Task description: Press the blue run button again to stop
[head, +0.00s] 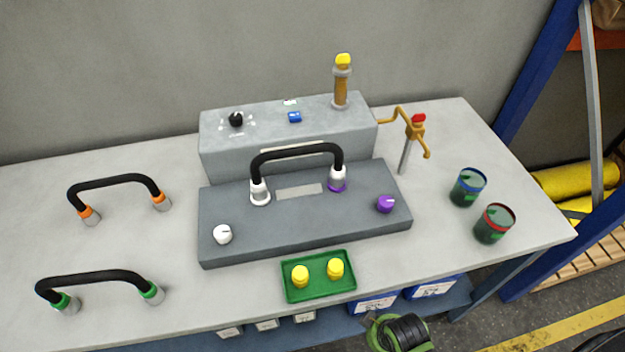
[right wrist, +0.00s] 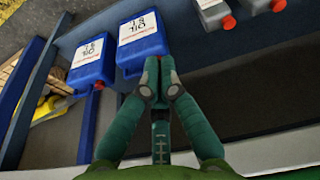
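The blue run button (head: 295,117) sits on top of the grey machine box (head: 280,160), between a black knob (head: 236,119) and an amber column with a yellow cap (head: 342,82). Nothing touches the button. My right gripper (right wrist: 159,76) shows in the right wrist view with its two fingertips together and nothing between them. It points toward the shelf area by the table edge, away from the button. I cannot make out its fingers in the head view. My left gripper is in neither view.
A grey panel with a white knob (head: 223,234), a purple knob (head: 386,204) and a fitted black hose (head: 297,152) stands in front. Two loose hoses (head: 115,182) (head: 95,278) lie left. A green tray (head: 318,290), two cups (head: 467,188) and a tap (head: 410,140) are also there.

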